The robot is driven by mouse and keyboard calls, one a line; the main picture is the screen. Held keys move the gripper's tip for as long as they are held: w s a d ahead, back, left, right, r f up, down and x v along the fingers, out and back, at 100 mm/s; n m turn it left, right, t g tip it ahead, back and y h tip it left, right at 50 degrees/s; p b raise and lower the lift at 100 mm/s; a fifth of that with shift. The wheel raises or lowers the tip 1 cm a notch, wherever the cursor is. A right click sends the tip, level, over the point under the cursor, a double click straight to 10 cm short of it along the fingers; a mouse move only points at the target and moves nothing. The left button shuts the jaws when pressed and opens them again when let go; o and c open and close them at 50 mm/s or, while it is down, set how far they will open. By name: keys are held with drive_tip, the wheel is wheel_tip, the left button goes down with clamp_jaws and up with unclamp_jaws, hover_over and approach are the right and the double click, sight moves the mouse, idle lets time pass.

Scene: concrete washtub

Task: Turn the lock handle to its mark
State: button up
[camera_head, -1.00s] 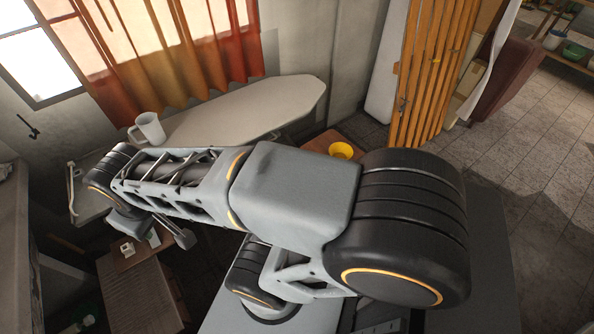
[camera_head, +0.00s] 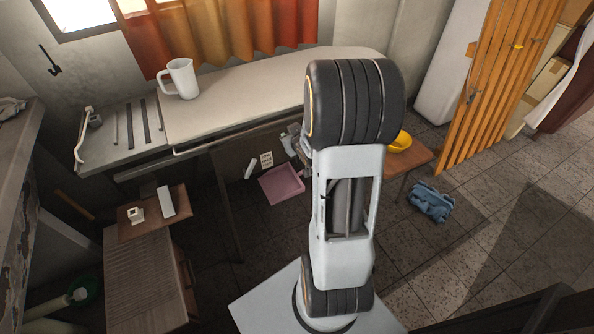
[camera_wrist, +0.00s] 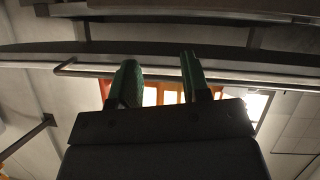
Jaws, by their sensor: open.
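My gripper (camera_wrist: 158,70) shows in the wrist view as two dark green fingers standing apart with nothing between them. In the head view my arm hides it. I cannot pick out a lock handle with certainty. A dark panel (camera_head: 236,176) under the long pale board carries a small white piece (camera_head: 249,168) and a white marked card (camera_head: 266,160), too small to read. The orange slatted door (camera_head: 497,90) has a small dark fitting (camera_head: 472,95) on its edge. No handle shows clearly near the fingers in the wrist view.
A thin metal rail (camera_wrist: 230,77) crosses the wrist view beyond the fingers. A white jug (camera_head: 181,78) stands on the long board (camera_head: 250,95). A pink tray (camera_head: 283,185), yellow bowl (camera_head: 400,141) and blue bundle (camera_head: 431,201) are nearby. The tiled floor at right is open.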

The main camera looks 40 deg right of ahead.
drive_tip(key=s+d+f+m+t+b, duration=0.1)
drive_tip(key=s+d+f+t+b, duration=0.15)
drive_tip(key=f+b, duration=0.55)
drive_tip(key=s+d+f+t+b, duration=0.1)
drive_tip(key=d+f+t+b, duration=0.25)
drive_tip(key=f, duration=0.85)
drive_tip(key=shift+y, duration=0.3)
drive_tip(key=w+b, duration=0.1)
drive_tip(key=w, duration=0.3)
drive_tip(key=w+d+b, duration=0.1)
drive_tip(key=w, duration=0.3)
drive_tip(key=w+b, duration=0.1)
drive_tip(key=w, duration=0.3)
drive_tip(key=shift+w+d+f, duration=0.1)
drive_tip(key=shift+w+d, duration=0.25)
clamp_jaws()
